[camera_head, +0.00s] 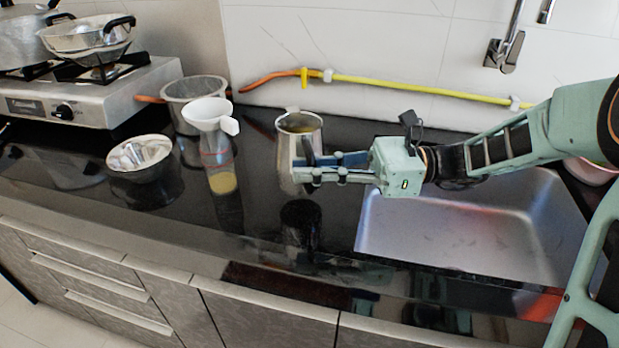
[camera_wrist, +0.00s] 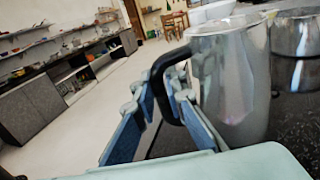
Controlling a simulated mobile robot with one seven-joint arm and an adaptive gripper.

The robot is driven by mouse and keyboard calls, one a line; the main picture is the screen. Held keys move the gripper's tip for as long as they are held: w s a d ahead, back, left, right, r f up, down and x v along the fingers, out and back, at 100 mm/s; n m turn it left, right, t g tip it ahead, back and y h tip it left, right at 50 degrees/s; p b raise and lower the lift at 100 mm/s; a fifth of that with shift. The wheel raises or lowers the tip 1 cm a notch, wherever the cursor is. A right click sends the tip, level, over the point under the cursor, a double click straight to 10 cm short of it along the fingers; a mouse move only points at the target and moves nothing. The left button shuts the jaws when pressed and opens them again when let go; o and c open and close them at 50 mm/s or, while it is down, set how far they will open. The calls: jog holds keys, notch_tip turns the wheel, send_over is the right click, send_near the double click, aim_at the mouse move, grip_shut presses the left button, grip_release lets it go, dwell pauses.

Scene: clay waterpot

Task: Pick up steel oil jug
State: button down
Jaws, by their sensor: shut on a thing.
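The steel oil jug (camera_head: 298,124) stands upright on the black counter, left of the sink. In the wrist view the jug (camera_wrist: 232,85) shows a shiny steel body with a black handle (camera_wrist: 165,85). My gripper (camera_head: 305,172) reaches in from the right in front of the jug. In the wrist view my gripper (camera_wrist: 165,100) has its blue-padded fingers on both sides of the handle and is shut on it. The jug's base is partly hidden behind my gripper in the head view, so I cannot tell whether it touches the counter.
A bottle with a white funnel (camera_head: 208,115) stands left of the jug. A steel bowl (camera_head: 141,157) and a pot (camera_head: 192,98) are farther left, near the gas stove (camera_head: 100,100). The sink (camera_head: 450,235) lies below my arm. A yellow hose (camera_head: 420,87) runs along the wall.

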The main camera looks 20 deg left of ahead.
notch_tip(320, 180, up, 24)
jog(key=p, duration=0.7)
jog(key=shift+f, duration=0.2)
